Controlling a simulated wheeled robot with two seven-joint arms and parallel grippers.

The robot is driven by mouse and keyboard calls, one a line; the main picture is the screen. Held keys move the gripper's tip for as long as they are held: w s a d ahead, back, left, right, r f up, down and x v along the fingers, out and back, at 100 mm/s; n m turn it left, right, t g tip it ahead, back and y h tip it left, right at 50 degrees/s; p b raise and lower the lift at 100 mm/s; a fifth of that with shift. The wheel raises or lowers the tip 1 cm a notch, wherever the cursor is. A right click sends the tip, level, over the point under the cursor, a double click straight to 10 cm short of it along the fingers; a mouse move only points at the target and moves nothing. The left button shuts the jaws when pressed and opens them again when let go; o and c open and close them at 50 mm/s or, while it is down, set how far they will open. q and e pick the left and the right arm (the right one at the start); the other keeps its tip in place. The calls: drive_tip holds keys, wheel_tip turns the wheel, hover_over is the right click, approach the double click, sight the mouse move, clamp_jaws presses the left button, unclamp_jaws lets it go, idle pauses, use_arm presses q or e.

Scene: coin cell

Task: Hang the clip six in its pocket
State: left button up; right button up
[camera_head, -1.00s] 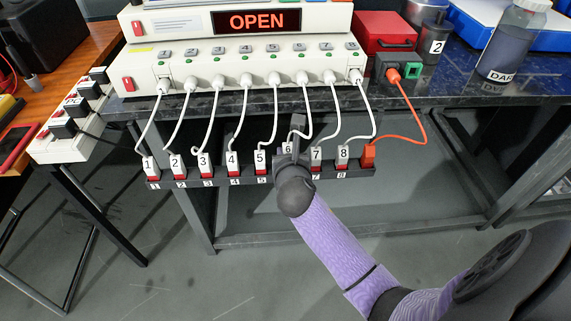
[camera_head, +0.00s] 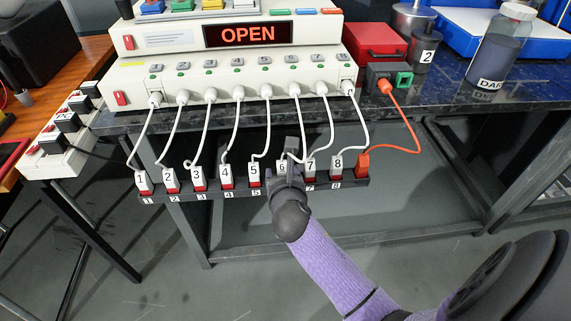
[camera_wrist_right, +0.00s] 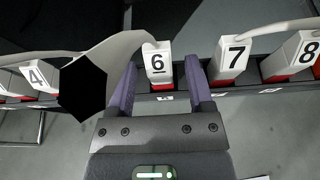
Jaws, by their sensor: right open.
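Clip six (camera_wrist_right: 158,60) is a white block with a black 6, a red lower part and a white cable from its top. It stands at its place in the dark rack (camera_head: 322,184), between clips five (camera_head: 255,171) and seven (camera_head: 310,168). In the wrist view its red base meets the rack, but how deep it sits is hidden. My right gripper (camera_wrist_right: 159,84) is open, with a purple finger on each side of clip six and a visible gap to each. In the head view the right gripper (camera_head: 291,160) partly covers clip six (camera_head: 282,167). My left gripper is out of view.
Other numbered clips hang along the rack with white cables up to the console (camera_head: 225,80), whose display reads OPEN. An orange clip (camera_head: 362,165) hangs at the rack's right end. The cable of clip six crosses beside the gripper. Free space lies below the rack.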

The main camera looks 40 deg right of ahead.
drive_tip(key=p+v, duration=0.4)
drive_tip(key=v, duration=0.6)
drive_tip(key=shift+s+r+p, duration=0.25)
drive_tip(key=shift+p, duration=0.15)
